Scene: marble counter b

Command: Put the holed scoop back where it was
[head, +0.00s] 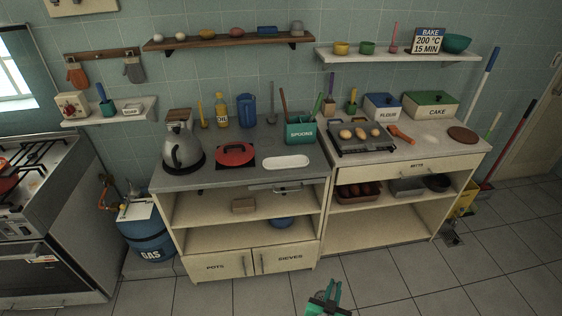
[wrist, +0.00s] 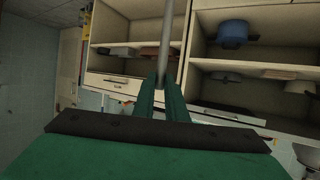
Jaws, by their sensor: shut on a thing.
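My gripper (head: 328,292) is at the bottom edge of the head view, in front of the counters and well apart from them. In the wrist view its green fingers (wrist: 166,98) are shut on a thin grey rod (wrist: 168,40), which runs up out of the picture. The rod looks like the handle of the holed scoop. Its holed end is not in view, so I cannot confirm this. A teal box marked SPOONS (head: 301,131) stands on the left counter with several handles upright in it.
A kettle (head: 183,150), a red lid (head: 235,154) and a white dish (head: 287,162) are on the left counter. A black tray with eggs (head: 361,138) and a red-orange tool (head: 401,134) are on the right counter. The floor in front (head: 375,272) is clear.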

